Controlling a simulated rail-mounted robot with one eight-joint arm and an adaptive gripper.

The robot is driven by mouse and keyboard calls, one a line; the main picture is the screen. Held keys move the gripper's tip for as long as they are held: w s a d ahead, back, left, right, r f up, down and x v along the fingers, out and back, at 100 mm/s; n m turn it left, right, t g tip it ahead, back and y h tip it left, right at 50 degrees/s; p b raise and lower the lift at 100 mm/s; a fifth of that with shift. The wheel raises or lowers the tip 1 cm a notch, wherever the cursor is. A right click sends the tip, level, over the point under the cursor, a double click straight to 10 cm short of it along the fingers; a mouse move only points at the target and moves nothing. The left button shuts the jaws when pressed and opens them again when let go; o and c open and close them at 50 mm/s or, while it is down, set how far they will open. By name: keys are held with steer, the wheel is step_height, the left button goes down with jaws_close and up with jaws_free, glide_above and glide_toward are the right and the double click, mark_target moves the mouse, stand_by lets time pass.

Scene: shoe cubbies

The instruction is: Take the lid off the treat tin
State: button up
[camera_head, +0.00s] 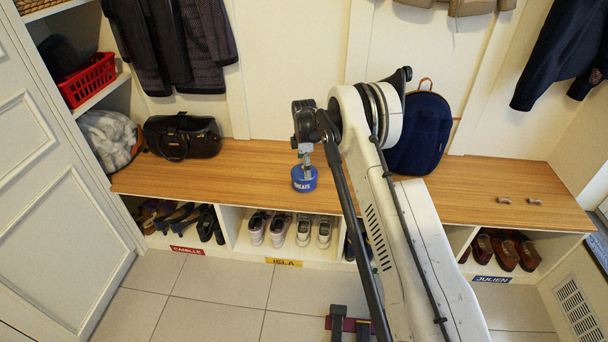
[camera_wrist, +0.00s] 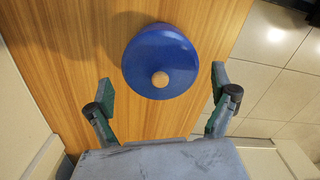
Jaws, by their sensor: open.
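The treat tin (camera_head: 304,183) is a small blue tin with white lettering, standing upright on the wooden bench top (camera_head: 210,165). Its lid (camera_wrist: 160,58) is blue with a round wooden knob (camera_wrist: 160,79), and it is on the tin. In the wrist view my gripper (camera_wrist: 164,80) is open and empty, with one green-padded finger to each side, spread wider than the lid. The lid's near part and knob lie between the fingertips, with no contact visible. In the head view my gripper (camera_head: 306,158) is just above the tin, partly hidden by its own wrist.
A black handbag (camera_head: 182,136) sits left on the bench, a navy backpack (camera_head: 422,133) behind my arm. Shoes (camera_head: 290,229) fill cubbies below. Bench around the tin is clear; its front edge is close.

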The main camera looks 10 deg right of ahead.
steer(key=shift+f, duration=0.45)
steer(key=shift+c, duration=0.5)
steer(key=c, duration=1.4)
steer(key=shift+c, duration=0.2)
